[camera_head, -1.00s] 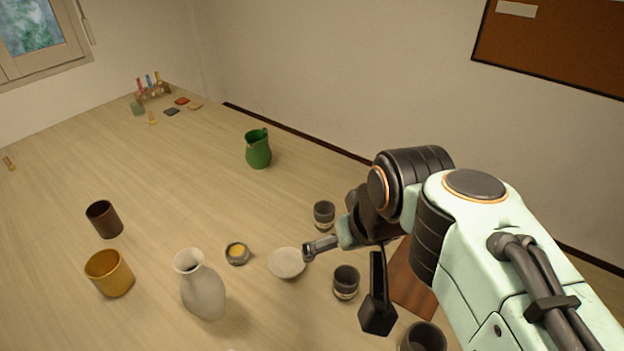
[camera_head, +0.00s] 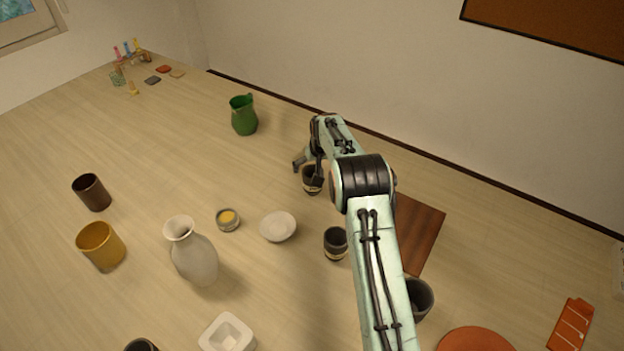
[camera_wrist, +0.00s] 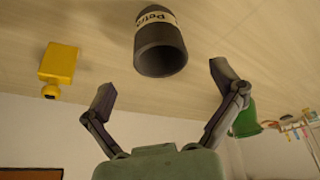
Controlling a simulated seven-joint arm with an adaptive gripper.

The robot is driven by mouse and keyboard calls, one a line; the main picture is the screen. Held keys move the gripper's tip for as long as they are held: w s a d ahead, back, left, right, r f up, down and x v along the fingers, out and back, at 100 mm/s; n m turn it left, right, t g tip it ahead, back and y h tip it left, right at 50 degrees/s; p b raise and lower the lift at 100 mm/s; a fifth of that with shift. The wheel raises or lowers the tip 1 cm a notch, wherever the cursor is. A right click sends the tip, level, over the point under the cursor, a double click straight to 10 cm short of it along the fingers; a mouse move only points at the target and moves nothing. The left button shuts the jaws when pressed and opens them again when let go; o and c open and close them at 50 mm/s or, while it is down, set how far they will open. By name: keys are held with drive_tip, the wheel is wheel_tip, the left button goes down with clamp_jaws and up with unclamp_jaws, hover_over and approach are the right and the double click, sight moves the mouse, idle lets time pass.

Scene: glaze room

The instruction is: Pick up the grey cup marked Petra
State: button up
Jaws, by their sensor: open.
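The grey cup marked Petra (camera_wrist: 160,46) shows in the wrist view with a pale band reading "Petr", the rest of the word turned out of sight. Its dark open mouth faces the camera. My gripper (camera_wrist: 163,84) is open, one finger to each side of the cup's mouth, without visible contact. In the head view, a dark grey cup (camera_head: 311,182) stands at my gripper (camera_head: 307,170), partly covered by the arm; its label is not readable there.
Another grey cup (camera_head: 335,246) stands nearer, beside a brown board (camera_head: 423,232); a further dark cup (camera_head: 421,297) is partly behind my arm. A pale dish (camera_head: 278,227) and green jug (camera_head: 244,117) are nearby. A yellow object (camera_wrist: 59,63) lies beside the cup in the wrist view.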

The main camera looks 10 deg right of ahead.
sight(308, 170)
drive_tip(key=x, duration=0.5)
drive_tip(key=shift+c, duration=0.3)
drive_tip(key=c, duration=1.3)
